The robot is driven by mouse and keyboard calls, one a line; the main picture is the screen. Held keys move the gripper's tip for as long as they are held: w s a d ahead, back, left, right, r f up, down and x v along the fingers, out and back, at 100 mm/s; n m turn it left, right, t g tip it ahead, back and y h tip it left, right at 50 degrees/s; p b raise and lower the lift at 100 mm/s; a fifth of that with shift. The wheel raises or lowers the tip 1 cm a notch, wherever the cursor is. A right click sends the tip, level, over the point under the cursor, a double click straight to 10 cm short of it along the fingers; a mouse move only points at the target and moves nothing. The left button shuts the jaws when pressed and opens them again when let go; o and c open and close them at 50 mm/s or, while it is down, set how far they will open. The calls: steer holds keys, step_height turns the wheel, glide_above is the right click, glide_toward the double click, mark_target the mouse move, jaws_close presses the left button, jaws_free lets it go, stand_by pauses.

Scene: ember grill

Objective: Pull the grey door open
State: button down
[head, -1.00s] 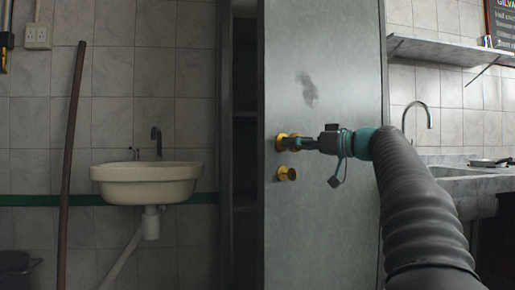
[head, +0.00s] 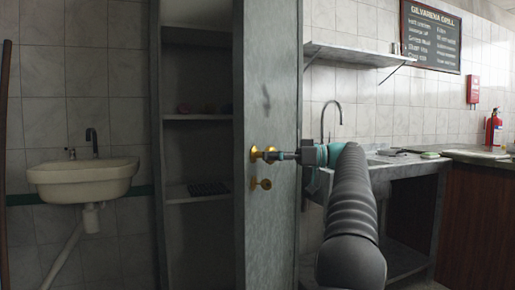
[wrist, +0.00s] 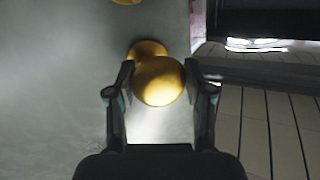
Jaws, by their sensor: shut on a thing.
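The grey door (head: 268,205) stands swung open in the head view, with shelves showing to its left. It has a brass knob and, below it, a second brass fitting (head: 265,184). My gripper (head: 277,155) is at the upper knob on the door face. In the wrist view, the round brass knob (wrist: 158,82) sits between the two fingers of my gripper (wrist: 160,95), which are shut on it. The door face (wrist: 60,80) fills the left of the wrist view.
Behind the door is a shelved cupboard (head: 197,117) with small items on its shelves. A white basin (head: 83,177) hangs on the wall at left. A metal sink counter (head: 385,168) and a wall shelf (head: 350,54) are at right. A wooden counter (head: 470,215) stands further right.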

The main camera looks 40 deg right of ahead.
steer(key=shift+s+d, duration=0.25)
steer(key=shift+a, duration=0.1)
steer(key=shift+c, duration=2.1)
jaws_free()
steer(key=shift+w, duration=0.1)
steer(key=v, duration=0.7)
